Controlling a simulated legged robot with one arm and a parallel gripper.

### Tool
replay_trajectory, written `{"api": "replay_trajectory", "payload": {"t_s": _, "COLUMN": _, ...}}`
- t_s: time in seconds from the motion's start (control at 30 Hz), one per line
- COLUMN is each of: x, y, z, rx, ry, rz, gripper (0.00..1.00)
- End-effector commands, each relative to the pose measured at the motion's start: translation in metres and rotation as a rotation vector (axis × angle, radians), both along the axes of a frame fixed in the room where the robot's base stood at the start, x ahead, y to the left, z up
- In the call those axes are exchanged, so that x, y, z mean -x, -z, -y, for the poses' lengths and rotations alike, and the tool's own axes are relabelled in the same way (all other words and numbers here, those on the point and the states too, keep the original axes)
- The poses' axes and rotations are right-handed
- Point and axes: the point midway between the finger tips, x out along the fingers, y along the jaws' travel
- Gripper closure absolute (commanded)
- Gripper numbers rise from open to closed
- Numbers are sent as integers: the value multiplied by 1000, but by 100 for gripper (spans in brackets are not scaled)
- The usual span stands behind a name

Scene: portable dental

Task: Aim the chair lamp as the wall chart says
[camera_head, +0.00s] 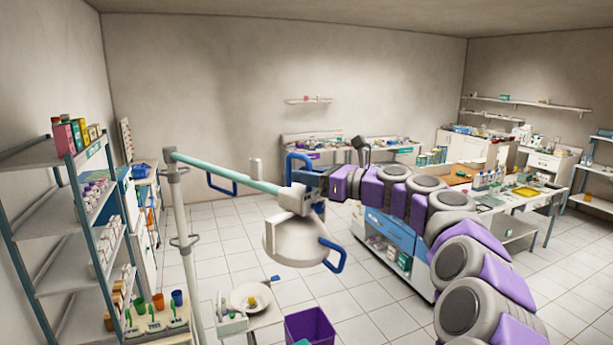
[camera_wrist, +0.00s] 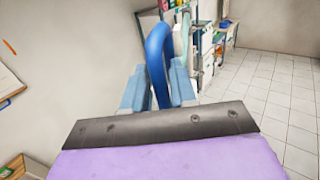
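The chair lamp has a white round head (camera_head: 292,238) facing downward at the end of a teal arm (camera_head: 225,172) on a white pole (camera_head: 185,250). Several blue loop handles are on the lamp and its arm. My gripper (camera_head: 322,188) is at the lamp's joint, by the upper blue handle (camera_head: 299,160). In the wrist view, the blue handle (camera_wrist: 158,55) rises between my gripper's light-blue fingers (camera_wrist: 160,92) and appears to fill the gap. A board (camera_head: 126,140), possibly the wall chart, hangs nearly edge-on at the left wall; its content is unreadable.
A stocked shelf rack (camera_head: 75,220) stands close at left. A purple bin (camera_head: 310,326) and a small stand with a white basin (camera_head: 250,297) are below the lamp. A blue-and-white cabinet (camera_head: 393,245) stands behind my arm. Tiled floor (camera_head: 225,225) is open behind the lamp.

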Motion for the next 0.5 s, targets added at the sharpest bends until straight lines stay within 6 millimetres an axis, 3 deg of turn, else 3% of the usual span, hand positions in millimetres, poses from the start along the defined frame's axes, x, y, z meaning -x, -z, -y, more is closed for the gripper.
{"api": "replay_trajectory", "payload": {"t_s": 0.27, "x": 0, "y": 0, "z": -1, "rx": 1, "ry": 1, "rz": 0, "gripper": 100}}
{"api": "replay_trajectory", "payload": {"t_s": 0.5, "x": 1, "y": 0, "z": -2, "rx": 1, "ry": 1, "rz": 0, "gripper": 100}}
